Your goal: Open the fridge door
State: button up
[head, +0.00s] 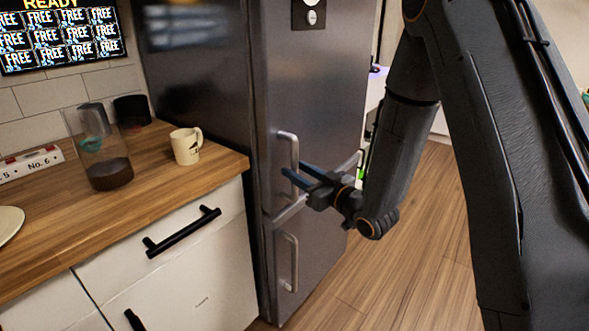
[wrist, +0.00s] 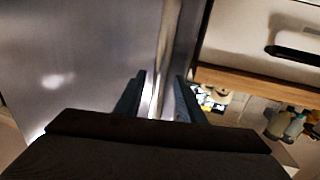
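The fridge (head: 320,85) is a tall grey metal cabinet with an upper and a lower door. The upper door looks shut. Its pale vertical handle (head: 287,143) is near the door's left edge. My gripper (head: 292,177) is at the lower part of this handle, fingers pointing left. In the wrist view, the two dark fingers of my gripper (wrist: 160,88) are apart, with a bright vertical bar, apparently the handle (wrist: 168,45), in line between them. I cannot tell whether they touch it. The lower door has a similar handle (head: 291,262).
A wooden counter (head: 110,225) with white drawers and black handles (head: 182,232) stands left of the fridge. It holds a cream mug (head: 186,146) and a glass container (head: 100,150). Wooden floor (head: 400,270) is clear in front and to the right.

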jog(key=shift+x, duration=0.9)
grip_shut()
jog(key=shift+s+d, duration=0.1)
jog(key=shift+d, duration=0.05)
